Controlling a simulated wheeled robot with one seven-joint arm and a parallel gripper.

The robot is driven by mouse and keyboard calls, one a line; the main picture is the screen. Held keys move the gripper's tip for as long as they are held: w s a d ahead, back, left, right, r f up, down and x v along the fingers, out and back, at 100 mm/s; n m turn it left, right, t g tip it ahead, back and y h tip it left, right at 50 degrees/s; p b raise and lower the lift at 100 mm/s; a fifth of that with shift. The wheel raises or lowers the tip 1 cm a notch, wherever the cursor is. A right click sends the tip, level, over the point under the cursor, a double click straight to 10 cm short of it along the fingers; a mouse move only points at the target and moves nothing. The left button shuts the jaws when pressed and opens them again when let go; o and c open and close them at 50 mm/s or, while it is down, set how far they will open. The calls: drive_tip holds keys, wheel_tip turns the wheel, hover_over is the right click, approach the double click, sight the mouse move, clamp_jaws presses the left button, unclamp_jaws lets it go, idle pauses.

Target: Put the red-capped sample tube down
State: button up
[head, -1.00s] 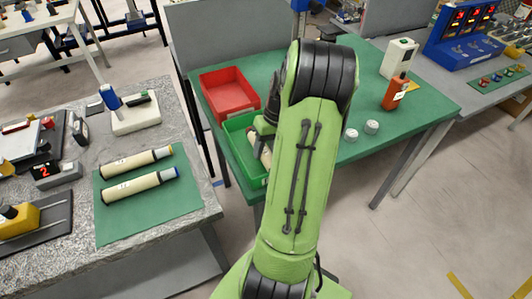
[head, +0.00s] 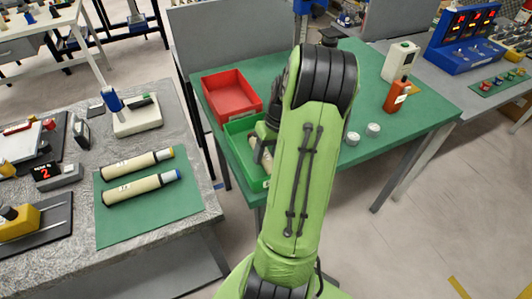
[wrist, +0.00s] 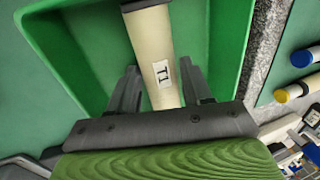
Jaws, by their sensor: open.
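A cream tube (wrist: 150,40) with a black band and a label reading T1 lies in the green tray (wrist: 225,50). Its cap is out of the wrist view, so I cannot see the red there. In the head view the tube (head: 254,146) shows only partly inside the green tray (head: 240,124), behind my arm. My gripper (wrist: 158,68) is open, with one finger on each side of the tube and a gap showing beside it. In the head view my gripper (head: 261,148) is over the tray, partly hidden by my arm.
A red tray (head: 232,82) stands behind the green one. Two similar tubes (head: 138,176) lie on a green mat on the left bench.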

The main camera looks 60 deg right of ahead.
drive_tip(key=p+v, duration=0.4)
drive_tip(key=v, duration=0.8)
drive_tip(key=w+a+r+n+h, duration=0.2)
drive_tip(key=a+r, duration=0.2)
drive_tip(key=a, duration=0.6)
drive_tip(key=w+a+r+n+h, duration=0.1)
drive_tip(key=w+a+r, duration=0.3)
drive_tip(key=a, duration=0.7)
drive_tip(key=s+a+r+n+t+p, duration=0.1)
drive_tip(key=s+a+r+n+t, duration=0.1)
drive_tip(key=s+a, duration=0.8)
drive_tip(key=shift+a+r+n+t, duration=0.35)
drive_tip(key=shift+a+n+t, duration=0.25)
drive_tip(key=shift+t, duration=0.4)
